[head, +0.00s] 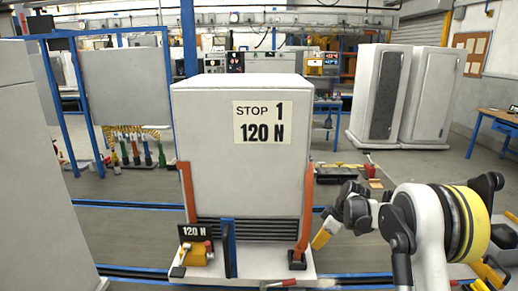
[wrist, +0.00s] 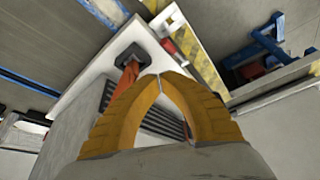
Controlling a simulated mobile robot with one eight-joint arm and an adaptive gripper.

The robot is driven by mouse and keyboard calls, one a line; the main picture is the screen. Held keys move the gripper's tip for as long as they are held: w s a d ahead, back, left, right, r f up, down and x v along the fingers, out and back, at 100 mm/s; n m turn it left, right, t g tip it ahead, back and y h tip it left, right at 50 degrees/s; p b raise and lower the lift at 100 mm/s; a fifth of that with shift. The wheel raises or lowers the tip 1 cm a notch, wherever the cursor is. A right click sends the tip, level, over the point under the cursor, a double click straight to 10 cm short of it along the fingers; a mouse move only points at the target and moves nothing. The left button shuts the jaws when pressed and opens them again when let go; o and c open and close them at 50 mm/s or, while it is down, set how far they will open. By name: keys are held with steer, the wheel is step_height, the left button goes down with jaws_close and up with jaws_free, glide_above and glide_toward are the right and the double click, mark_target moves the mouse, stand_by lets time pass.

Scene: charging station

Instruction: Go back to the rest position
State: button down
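My gripper (head: 320,241) is at the right of the head view, in front of and to the right of the white cabinet (head: 215,140) marked "STOP 1 120 N". In the wrist view the two yellow fingers of my gripper (wrist: 160,77) meet at their tips. The gripper is shut with nothing seen between the fingers. The right orange post (head: 307,205) at the cabinet's corner is just left of the gripper in the head view; it also shows behind the fingers in the wrist view (wrist: 129,75). I cannot tell the exact gap.
A blue post (head: 229,248) and a yellow device (head: 196,254) with a "120 N" sign (head: 195,231) stand on the cabinet's base at front left. A grey cabinet (head: 40,190) fills the left edge. White cabinets (head: 378,95) and a blue table (head: 500,121) are farther back right.

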steer(key=s+a+r+m+t+h, duration=0.25)
steer(key=s+r+m, duration=0.35)
steer(key=s+r, duration=1.25)
steer(key=s+m+t+h, duration=0.1)
steer(key=s+m, duration=0.4)
steer(key=s, duration=1.4)
steer(key=shift+s+f+m+t, duration=0.35)
steer(key=shift+m+t, duration=0.05)
steer(key=shift+t, duration=0.45)
